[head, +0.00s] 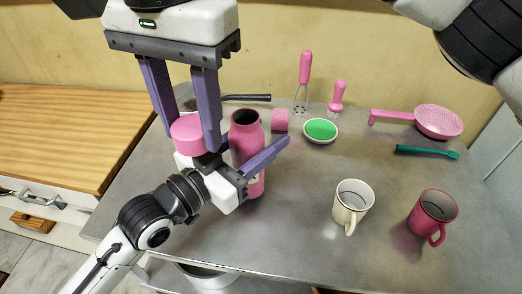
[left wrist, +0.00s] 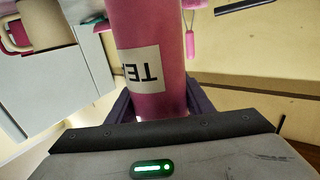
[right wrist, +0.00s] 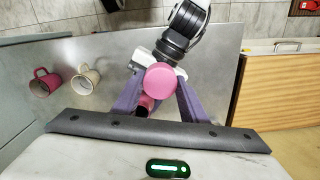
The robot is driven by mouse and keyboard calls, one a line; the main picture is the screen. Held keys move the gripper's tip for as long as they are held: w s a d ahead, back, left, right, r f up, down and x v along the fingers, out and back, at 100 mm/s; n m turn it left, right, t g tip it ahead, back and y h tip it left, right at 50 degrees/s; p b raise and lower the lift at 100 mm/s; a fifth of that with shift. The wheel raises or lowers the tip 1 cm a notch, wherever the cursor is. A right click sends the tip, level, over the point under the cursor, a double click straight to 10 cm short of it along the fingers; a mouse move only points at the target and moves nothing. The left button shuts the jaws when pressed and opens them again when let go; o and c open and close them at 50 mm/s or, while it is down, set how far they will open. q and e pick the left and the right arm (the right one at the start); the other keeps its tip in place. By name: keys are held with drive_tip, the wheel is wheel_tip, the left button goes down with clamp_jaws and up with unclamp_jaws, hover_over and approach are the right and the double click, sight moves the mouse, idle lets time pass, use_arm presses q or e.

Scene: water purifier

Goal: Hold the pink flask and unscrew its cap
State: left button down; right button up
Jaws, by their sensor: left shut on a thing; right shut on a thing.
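The pink flask (head: 248,138) stands upright on the grey table with a dark open mouth. My left gripper (head: 262,152) comes in from the lower left and is shut around the flask's body. In the left wrist view the flask (left wrist: 150,28) fills the space between the fingers, and its white label shows. My right gripper (head: 189,138) points down from above and is shut on the pink cap (head: 187,130). The cap is apart from the flask, to the left of its mouth. The right wrist view shows the cap (right wrist: 159,79) between the purple fingers.
A cream mug (head: 352,203) and a pink mug (head: 434,213) stand to the right. Behind are a green-topped bowl (head: 320,130), a pink block (head: 280,120), a pink whisk (head: 305,70), a pink strainer (head: 437,121) and a green brush (head: 425,151). The table's middle right is fairly clear.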

use_arm(q)
drive_tip(key=shift+f, duration=0.55)
drive_tip(key=shift+f, duration=0.2)
drive_tip(key=c, duration=0.9)
unclamp_jaws()
drive_tip(key=shift+f, duration=0.1)
